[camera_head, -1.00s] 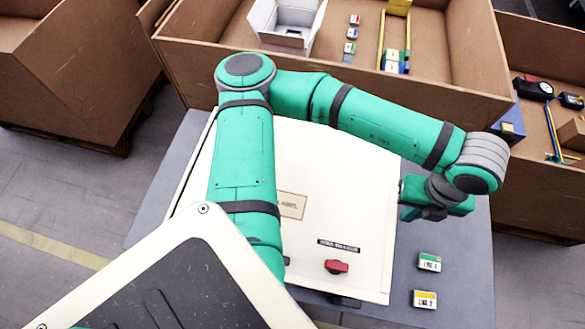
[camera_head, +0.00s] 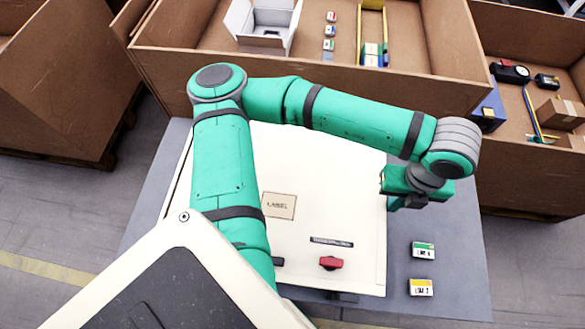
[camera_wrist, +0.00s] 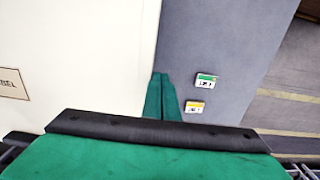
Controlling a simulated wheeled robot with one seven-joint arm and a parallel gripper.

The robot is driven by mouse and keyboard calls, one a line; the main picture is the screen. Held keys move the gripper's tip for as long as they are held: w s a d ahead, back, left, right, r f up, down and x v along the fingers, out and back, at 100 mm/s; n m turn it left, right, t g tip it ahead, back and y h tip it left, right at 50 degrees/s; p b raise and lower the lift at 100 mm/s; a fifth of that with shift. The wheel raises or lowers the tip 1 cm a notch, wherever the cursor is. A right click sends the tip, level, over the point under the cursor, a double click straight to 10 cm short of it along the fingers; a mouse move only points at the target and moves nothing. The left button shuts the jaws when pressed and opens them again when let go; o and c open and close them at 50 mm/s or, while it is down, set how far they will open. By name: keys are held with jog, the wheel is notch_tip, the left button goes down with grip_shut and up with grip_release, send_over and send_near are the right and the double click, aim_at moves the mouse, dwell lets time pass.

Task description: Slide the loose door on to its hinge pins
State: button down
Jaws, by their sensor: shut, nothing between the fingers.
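A large cream panel (camera_head: 335,205), which looks like the door or cabinet front, lies on the grey table (camera_head: 440,215). It carries a label plate (camera_head: 279,205), a dark strip (camera_head: 331,242) and a red knob (camera_head: 331,263). My gripper (camera_head: 388,188) is beside the panel's right edge, above it or the table. In the wrist view my gripper (camera_wrist: 162,98) has its fingers together and empty, over the line between the cream panel (camera_wrist: 95,50) and the grey table (camera_wrist: 215,45). The hinge pins cannot be made out. My arm hides the panel's left part.
A green-marked block (camera_head: 423,250) and a yellow-marked block (camera_head: 421,288) lie on the table right of the panel. Behind stands a large brown crate (camera_head: 440,90) with a white box (camera_head: 262,30) in it. Another crate (camera_head: 500,150) is at the right.

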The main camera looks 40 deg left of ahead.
jog(key=shift+s+a, duration=0.3)
jog(key=shift+a, duration=0.15)
jog(key=shift+s+a, duration=0.25)
jog(key=shift+a, duration=0.05)
jog(key=shift+s+a, duration=0.25)
jog(key=shift+a, duration=0.1)
jog(key=shift+w+d, duration=0.4)
jog(key=shift+d, duration=0.1)
jog(key=shift+r, duration=3.5)
